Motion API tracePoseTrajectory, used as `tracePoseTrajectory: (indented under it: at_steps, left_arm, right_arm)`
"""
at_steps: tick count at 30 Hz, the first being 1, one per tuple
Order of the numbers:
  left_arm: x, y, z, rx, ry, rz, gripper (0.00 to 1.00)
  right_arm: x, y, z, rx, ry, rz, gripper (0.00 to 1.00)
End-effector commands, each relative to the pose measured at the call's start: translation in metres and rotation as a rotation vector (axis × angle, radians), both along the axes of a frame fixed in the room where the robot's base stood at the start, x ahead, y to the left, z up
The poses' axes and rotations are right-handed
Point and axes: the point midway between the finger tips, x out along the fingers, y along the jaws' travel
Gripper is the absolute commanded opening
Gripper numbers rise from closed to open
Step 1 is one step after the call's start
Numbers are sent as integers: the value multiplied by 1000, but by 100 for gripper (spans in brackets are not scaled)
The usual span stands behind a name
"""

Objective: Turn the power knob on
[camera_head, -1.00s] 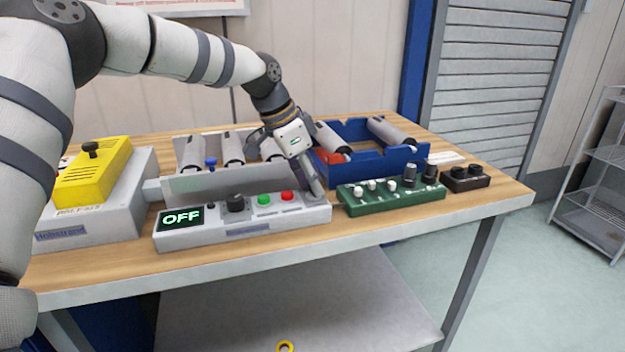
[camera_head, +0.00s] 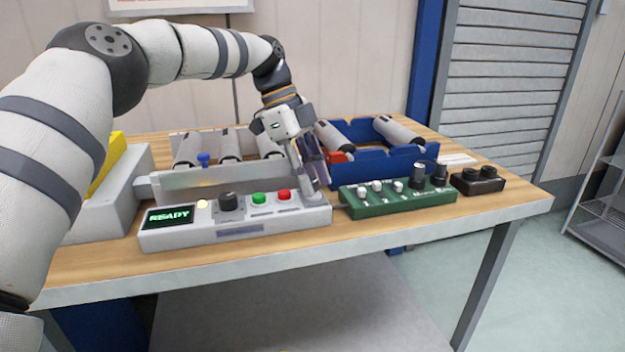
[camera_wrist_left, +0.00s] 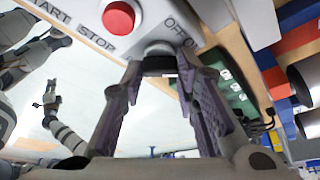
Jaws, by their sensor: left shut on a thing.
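The grey control box (camera_head: 240,232) stands at the table's front edge. Its display (camera_head: 168,215) reads READY in green, and a small yellow lamp (camera_head: 202,204) beside it is lit. My left gripper (camera_head: 314,192) reaches down onto the box's right end. In the left wrist view, its fingers (camera_wrist_left: 165,75) are shut on the dark power knob (camera_wrist_left: 159,63), beside the OFF marking. The fingers hide the knob in the head view. A distant gripper (camera_wrist_left: 50,92), apparently my right one, shows small in the wrist view; its jaws are unclear.
A black dial (camera_head: 228,202), green button (camera_head: 259,199) and red button (camera_head: 284,195) sit left of my gripper. A green control panel (camera_head: 395,201) stands close to the right. Behind are a grey tray (camera_head: 215,184) and a blue bin (camera_head: 385,163) with rollers.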

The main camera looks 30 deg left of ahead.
Motion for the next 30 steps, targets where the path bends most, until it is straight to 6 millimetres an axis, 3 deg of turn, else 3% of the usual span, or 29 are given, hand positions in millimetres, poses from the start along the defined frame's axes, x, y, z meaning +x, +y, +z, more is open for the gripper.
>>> tracePoseTrajectory:
  at_steps: [21,22,24,30]
  left_arm:
    - [-1,0,-3,2,8,-71,0]
    - [-1,0,-3,2,8,-71,30]
    - [-1,0,-3,2,7,-71,46]
    - [0,0,-1,2,4,-70,48]
  right_arm:
    - [-4,0,-5,0,14,1,0]
    - [-4,0,-5,0,14,1,0]
    - [-4,0,-5,0,14,1,0]
    - [-4,0,-4,0,14,1,0]
